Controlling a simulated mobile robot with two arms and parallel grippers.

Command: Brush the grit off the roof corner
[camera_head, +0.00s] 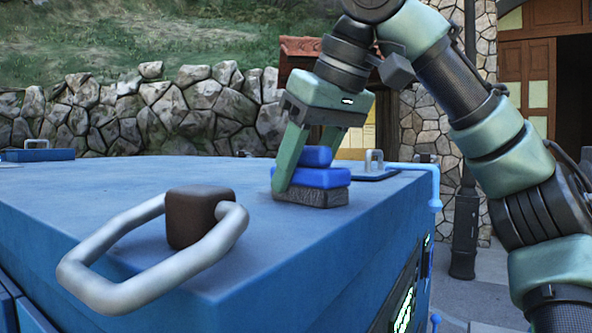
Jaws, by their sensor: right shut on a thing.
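The blue roof (150,185) is the flat top of a large box, and its near corner lies at the lower middle. My right gripper (306,170) comes down from above and is shut on a brush (322,180) with a blue stepped body and a grey lower pad. The pad appears to rest on the roof, near its right edge. One finger shows at the brush's left side; the other is partly hidden behind the brush. I cannot make out any grit on the roof. My left gripper is not in view.
A pale metal loop (105,290) with a brown block (201,217) stands up at the near corner, left of the brush. A blue plate with a small metal loop (374,162) sits beyond the brush. The roof's middle is clear. A stone wall (165,110) stands behind.

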